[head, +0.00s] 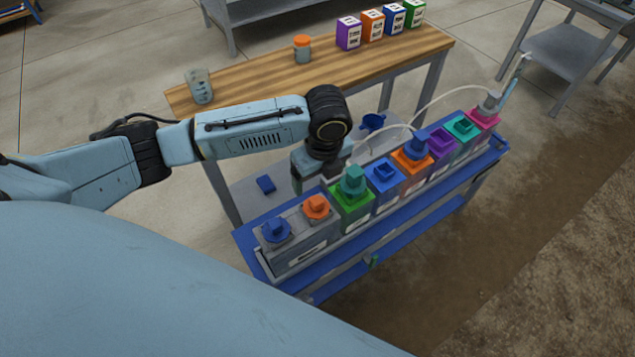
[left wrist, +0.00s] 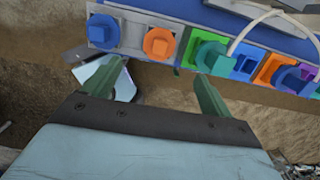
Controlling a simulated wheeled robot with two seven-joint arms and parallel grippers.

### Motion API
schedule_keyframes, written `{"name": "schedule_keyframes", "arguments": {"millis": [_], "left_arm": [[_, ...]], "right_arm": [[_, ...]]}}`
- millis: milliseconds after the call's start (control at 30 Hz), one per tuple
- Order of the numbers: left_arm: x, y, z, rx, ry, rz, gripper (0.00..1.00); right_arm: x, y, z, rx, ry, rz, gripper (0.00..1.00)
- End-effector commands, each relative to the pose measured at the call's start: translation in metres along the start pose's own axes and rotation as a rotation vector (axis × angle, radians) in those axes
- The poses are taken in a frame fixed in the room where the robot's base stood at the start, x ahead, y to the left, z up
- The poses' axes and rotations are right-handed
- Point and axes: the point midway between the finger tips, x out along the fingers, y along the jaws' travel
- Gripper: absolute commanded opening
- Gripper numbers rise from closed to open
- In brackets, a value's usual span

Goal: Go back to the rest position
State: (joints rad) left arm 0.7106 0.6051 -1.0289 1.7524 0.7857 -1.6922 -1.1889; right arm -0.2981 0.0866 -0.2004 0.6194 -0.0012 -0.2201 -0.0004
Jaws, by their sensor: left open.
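My left arm reaches in from the left in the head view. Its gripper (head: 313,176) is behind the row of coloured tanks and appears above the skid's far edge. In the left wrist view the two green fingers of my left gripper (left wrist: 162,85) stand wide apart with nothing between them. The blue skid (head: 345,262) carries the tanks; a green tank (head: 351,210) stands close to the gripper in the head view. Blue (head: 276,230) and orange (head: 317,206) caps sit on a grey holder at the skid's left end. My right gripper does not show.
A wooden-topped table (head: 255,85) stands behind the skid, with a clear beaker (head: 199,87), an orange-capped jar (head: 303,48) and several coloured boxes. A blue funnel-like piece (head: 373,122) is near the skid. Thin hoses (head: 455,92) arch over the tanks. Floor at right is open.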

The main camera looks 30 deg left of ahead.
Motion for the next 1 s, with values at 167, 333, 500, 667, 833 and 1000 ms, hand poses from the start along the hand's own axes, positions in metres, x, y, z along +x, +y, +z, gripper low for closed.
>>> {"name": "schedule_keyframes", "arguments": {"millis": [167,333,500,667,833,1000], "left_arm": [[-0.015,0.000,0.000,0.000,0.000,0.000,0.84],[-0.016,0.000,0.000,0.000,0.000,0.001,0.84],[-0.016,0.000,0.000,0.000,0.000,0.001,0.84],[-0.016,0.000,0.000,0.000,0.000,0.001,0.84],[-0.013,0.001,-0.008,-0.015,0.013,-0.009,0.84],[-0.005,0.007,-0.056,-0.151,0.098,-0.075,0.84]], "right_arm": [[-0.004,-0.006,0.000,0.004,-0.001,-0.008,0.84],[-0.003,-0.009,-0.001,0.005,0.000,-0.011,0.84],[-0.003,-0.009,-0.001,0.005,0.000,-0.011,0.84],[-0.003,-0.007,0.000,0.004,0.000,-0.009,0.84],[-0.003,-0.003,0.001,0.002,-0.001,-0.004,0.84],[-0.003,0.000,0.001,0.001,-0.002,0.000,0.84]]}}
